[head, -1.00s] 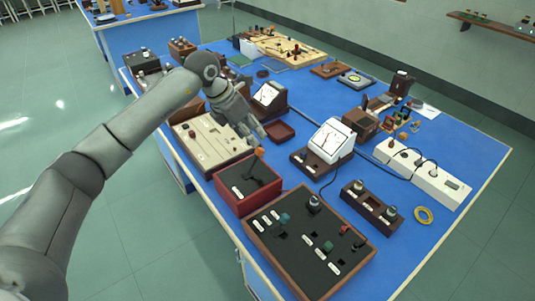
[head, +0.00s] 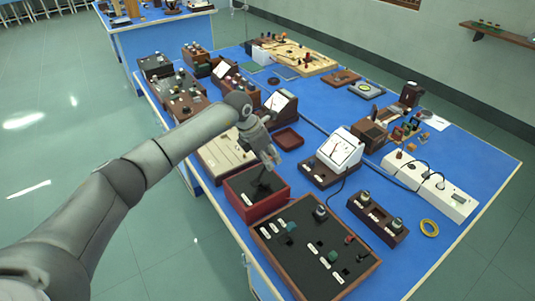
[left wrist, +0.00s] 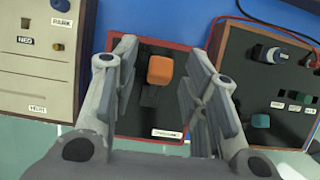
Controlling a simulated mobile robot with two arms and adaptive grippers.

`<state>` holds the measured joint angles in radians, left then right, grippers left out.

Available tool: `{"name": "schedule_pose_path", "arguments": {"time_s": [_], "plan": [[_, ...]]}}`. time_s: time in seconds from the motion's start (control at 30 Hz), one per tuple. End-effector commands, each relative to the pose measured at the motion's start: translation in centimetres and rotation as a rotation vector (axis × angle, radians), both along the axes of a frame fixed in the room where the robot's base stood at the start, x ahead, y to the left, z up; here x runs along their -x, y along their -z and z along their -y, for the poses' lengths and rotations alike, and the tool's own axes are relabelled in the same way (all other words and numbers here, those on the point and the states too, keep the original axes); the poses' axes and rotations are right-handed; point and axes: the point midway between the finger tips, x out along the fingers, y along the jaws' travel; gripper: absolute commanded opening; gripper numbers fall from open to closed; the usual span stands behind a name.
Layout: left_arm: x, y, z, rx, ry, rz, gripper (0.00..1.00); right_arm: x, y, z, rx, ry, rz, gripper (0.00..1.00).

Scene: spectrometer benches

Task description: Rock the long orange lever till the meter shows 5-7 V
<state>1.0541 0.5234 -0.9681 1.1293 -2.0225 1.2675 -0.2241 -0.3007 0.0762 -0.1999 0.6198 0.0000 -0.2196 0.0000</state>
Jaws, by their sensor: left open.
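The red-sided box (head: 283,198) with a dark top stands near the bench's left edge. Its lever's orange end (left wrist: 160,69) shows in the left wrist view, above a dark shaft. My left gripper (head: 270,160) is open over this box; in the left wrist view its fingers (left wrist: 168,62) stand on either side of the orange end, with gaps. In the head view the gripper hides that end. A meter with a white face (head: 340,148) stands right of the box; its reading is too small to tell. My right gripper is not in view.
A wide dark-topped panel (head: 345,255) with knobs and switches lies just in front of the red box. A beige panel (head: 222,152) is behind it. Cables cross the bench.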

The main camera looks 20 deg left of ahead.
Motion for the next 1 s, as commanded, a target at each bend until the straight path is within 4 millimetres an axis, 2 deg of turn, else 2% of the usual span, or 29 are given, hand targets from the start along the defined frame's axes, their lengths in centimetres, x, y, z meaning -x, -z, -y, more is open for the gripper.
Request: {"name": "schedule_pose_path", "arguments": {"time_s": [0.33, 0.63, 1.0], "plan": [[-0.11, 0.29, 0.09, 0.000, 0.000, 0.001, 0.40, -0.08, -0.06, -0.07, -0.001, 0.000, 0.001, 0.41], [-0.10, 0.26, 0.07, 0.000, 0.000, 0.001, 0.01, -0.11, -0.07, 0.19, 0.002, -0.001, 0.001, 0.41], [-0.15, 0.30, 0.04, 0.005, -0.001, 0.009, 0.00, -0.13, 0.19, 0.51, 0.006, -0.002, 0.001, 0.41]]}}
